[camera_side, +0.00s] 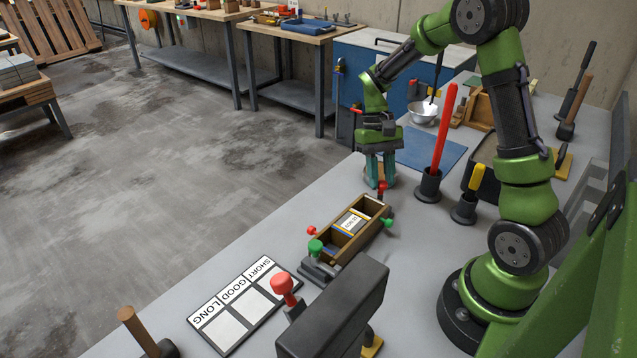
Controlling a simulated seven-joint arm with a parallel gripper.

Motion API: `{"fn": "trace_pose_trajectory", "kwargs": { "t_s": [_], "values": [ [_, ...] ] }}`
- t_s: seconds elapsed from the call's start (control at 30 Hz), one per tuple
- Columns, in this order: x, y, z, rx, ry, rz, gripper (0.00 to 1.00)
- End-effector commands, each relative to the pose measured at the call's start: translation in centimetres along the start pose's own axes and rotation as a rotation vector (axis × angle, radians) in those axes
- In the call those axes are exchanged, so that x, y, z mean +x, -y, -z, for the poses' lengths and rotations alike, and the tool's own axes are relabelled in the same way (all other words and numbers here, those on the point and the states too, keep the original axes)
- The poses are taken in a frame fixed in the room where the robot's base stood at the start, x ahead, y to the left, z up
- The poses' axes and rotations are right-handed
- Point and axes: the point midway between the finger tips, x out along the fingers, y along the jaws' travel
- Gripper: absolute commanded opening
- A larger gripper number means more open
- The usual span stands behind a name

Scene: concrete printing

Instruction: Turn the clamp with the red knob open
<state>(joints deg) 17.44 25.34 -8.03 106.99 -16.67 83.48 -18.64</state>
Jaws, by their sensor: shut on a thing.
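A wooden mould box (366,235) with compartments and a paper label inside lies on the grey bench. A clamp with a red knob (383,187) is at its far end. My gripper (379,185) points down there, its teal fingers shut at this red knob; the exact contact is too small to see. Another small red knob (311,231) is at the box's near left. Green knobs are at its right side (388,223) and near end (316,247). I cannot tell how far the clamp is turned.
A sorting board (228,326) marked SHORT, GOOD and LONG lies front left of the box. A larger red-knobbed tool (283,285) and a dark block (335,315) stand in front. A red stick in a holder (429,185) and a blue mat (432,148) are beyond, to the right.

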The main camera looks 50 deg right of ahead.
Motion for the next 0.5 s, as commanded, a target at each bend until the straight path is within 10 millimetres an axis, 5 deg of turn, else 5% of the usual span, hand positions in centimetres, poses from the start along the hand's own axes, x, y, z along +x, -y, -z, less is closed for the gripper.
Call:
{"fn": "trace_pose_trajectory", "kwargs": {
  "t_s": [0.5],
  "values": [
    [-0.09,-0.03,0.02,0.062,-0.003,0.028,0.0]
  ]
}}
